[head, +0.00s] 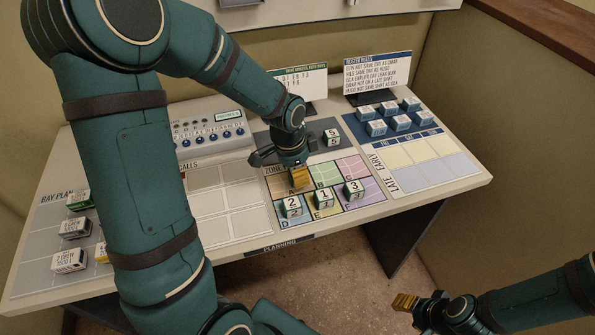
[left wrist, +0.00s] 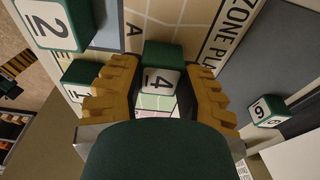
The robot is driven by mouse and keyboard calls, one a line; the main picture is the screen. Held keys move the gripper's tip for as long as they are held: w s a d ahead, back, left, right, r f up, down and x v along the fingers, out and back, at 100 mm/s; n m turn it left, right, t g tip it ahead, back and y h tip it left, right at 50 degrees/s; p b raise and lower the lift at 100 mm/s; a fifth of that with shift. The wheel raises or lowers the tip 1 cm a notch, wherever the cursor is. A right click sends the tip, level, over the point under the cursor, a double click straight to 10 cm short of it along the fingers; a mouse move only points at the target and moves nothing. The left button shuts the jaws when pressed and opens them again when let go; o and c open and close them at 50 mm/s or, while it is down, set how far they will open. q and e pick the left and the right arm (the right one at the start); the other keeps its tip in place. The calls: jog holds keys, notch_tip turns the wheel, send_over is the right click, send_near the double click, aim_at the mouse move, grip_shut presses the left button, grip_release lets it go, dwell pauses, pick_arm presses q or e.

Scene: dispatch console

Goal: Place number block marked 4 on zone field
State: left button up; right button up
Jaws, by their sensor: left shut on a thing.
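In the left wrist view the green-and-white number block marked 4 (left wrist: 162,70) sits between the fingers of my left gripper (left wrist: 158,88), which is shut on it. In the head view my left gripper (head: 299,178) points down at the tan field A of the zone plan (head: 275,188); the block is mostly hidden there. I cannot tell whether it touches the board. Block 2 (head: 291,207) is on field D, block 1 (head: 323,198) on E and block 3 (head: 352,189) on F. My right gripper (head: 405,302) is off the table at lower right; its opening is unclear.
Another number block (head: 332,138) stands on the dark pad behind the zone plan. Several blue blocks (head: 391,118) stand at right behind the early/late board (head: 440,172). Blocks on the bay plan (head: 40,270) are at left. Green field B (head: 325,172) and pink field C look clear.

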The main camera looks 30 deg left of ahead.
aim_at(290, 173)
pick_arm(q)
jog(key=shift+f, duration=0.1)
jog(key=o, duration=0.9)
jog(key=shift+r, duration=0.4)
jog(key=r+p, duration=0.1)
jog(key=r, duration=0.2)
jog(key=s+r+p, duration=0.1)
jog(key=r, duration=0.3)
jog(key=a+r+p, duration=0.1)
jog(key=r, duration=0.3)
jog(key=shift+s+a+r, duration=0.1)
jog(key=shift+s+r, duration=0.05)
